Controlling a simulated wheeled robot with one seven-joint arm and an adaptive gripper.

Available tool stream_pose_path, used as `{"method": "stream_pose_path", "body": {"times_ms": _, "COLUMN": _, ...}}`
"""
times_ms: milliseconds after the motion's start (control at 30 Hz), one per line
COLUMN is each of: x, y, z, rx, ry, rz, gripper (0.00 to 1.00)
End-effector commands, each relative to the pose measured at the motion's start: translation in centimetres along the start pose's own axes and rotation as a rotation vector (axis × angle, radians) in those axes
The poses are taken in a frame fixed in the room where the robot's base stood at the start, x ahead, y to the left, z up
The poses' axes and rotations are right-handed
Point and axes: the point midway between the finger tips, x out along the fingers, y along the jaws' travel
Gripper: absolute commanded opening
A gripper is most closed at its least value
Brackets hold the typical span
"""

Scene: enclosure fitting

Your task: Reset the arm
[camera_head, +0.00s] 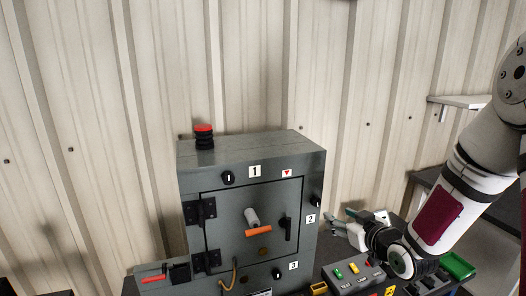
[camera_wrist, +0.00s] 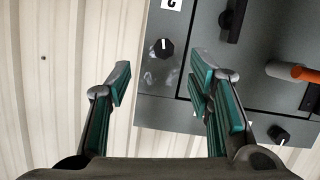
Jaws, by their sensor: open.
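My gripper (camera_head: 345,222) is at the right of the grey enclosure (camera_head: 190,170), with my arm reaching in from the right. In the wrist view, my gripper (camera_wrist: 160,80) has its two teal-padded fingers spread apart with nothing between them. The enclosure shows behind the right finger there, with a black knob (camera_wrist: 163,48) to the left of that finger. In the head view the enclosure's door (camera_head: 225,225) looks closed, with a black handle (camera_head: 286,228) and an orange-tipped grey knob (camera_head: 256,228) on it. I cannot tell if a finger touches the enclosure.
A red-topped stack (camera_head: 204,137) stands on the enclosure. A control box with coloured buttons (camera_head: 352,272) lies in front of my gripper. A green tray (camera_head: 458,266) is at the far right.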

Motion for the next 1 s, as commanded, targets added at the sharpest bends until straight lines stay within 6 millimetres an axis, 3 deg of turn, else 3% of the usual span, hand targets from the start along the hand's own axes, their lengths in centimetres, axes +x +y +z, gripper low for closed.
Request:
{"method": "stream_pose_path", "body": {"times_ms": 33, "x": -0.7, "y": 0.2, "z": -1.3, "rx": -0.027, "ry": -0.041, "rz": 0.017, "gripper": 0.47}}
{"method": "stream_pose_path", "body": {"times_ms": 267, "x": -5.2, "y": 0.9, "z": -4.2, "rx": -0.059, "ry": -0.257, "rz": 0.112, "gripper": 0.47}}
{"method": "stream_pose_path", "body": {"times_ms": 533, "x": -13.6, "y": -0.1, "z": -7.1, "rx": 0.008, "ry": -0.462, "rz": 0.210, "gripper": 0.47}}
{"method": "stream_pose_path", "body": {"times_ms": 733, "x": -21.1, "y": -2.8, "z": -8.1, "rx": 0.113, "ry": -0.587, "rz": 0.236, "gripper": 0.47}}
{"method": "stream_pose_path", "body": {"times_ms": 1000, "x": -30.7, "y": -8.1, "z": -7.6, "rx": 0.267, "ry": -0.731, "rz": 0.183, "gripper": 0.47}}
